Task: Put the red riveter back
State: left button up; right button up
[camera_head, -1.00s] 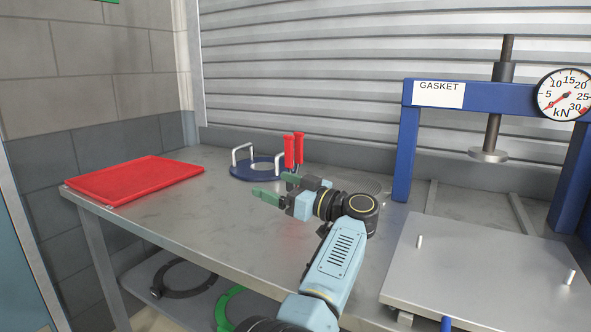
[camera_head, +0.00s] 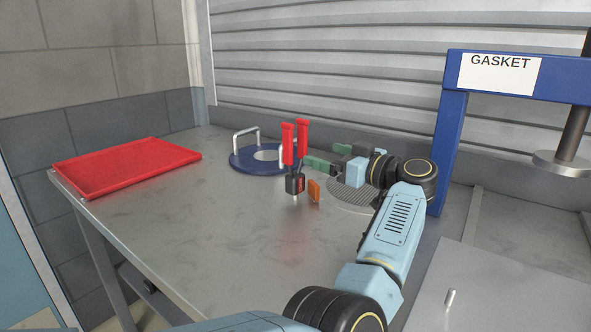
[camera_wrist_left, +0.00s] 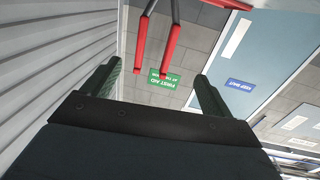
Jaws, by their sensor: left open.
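The red riveter (camera_head: 295,183) has two long red handles pointing up and a dark body at the bottom. It is upright at the table's middle, in front of the blue ring plate. My left gripper (camera_head: 328,158) is open to the right of the handles, its green fingers pointing left towards them. Nothing is between its fingers in the head view. In the left wrist view, the red handles (camera_wrist_left: 172,38) show beyond the open fingertips (camera_wrist_left: 157,74), apart from them. My right gripper is not in view.
A blue ring plate (camera_head: 240,160) with white handles stands behind the riveter. A small orange piece (camera_head: 314,190) is beside it. A grey mesh disc (camera_head: 345,196) lies under my left wrist. A red tray (camera_head: 125,165) is at left, and the blue GASKET press (camera_head: 449,150) at right.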

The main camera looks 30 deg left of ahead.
aim_at(293, 163)
pick_arm(q)
jog(key=w+a, duration=0.1)
jog(key=a, duration=0.2)
jog(key=w+a+b, duration=0.1)
jog(key=a, duration=0.2)
jog(key=a+b, duration=0.1)
jog(key=a, duration=0.2)
jog(key=shift+w+a+r, duration=0.1)
jog(key=shift+w+a, duration=0.05)
jog(key=shift+w, duration=0.25)
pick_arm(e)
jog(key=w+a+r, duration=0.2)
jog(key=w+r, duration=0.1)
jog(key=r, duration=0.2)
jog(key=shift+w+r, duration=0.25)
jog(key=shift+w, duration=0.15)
pick_arm(q)
grip_shut()
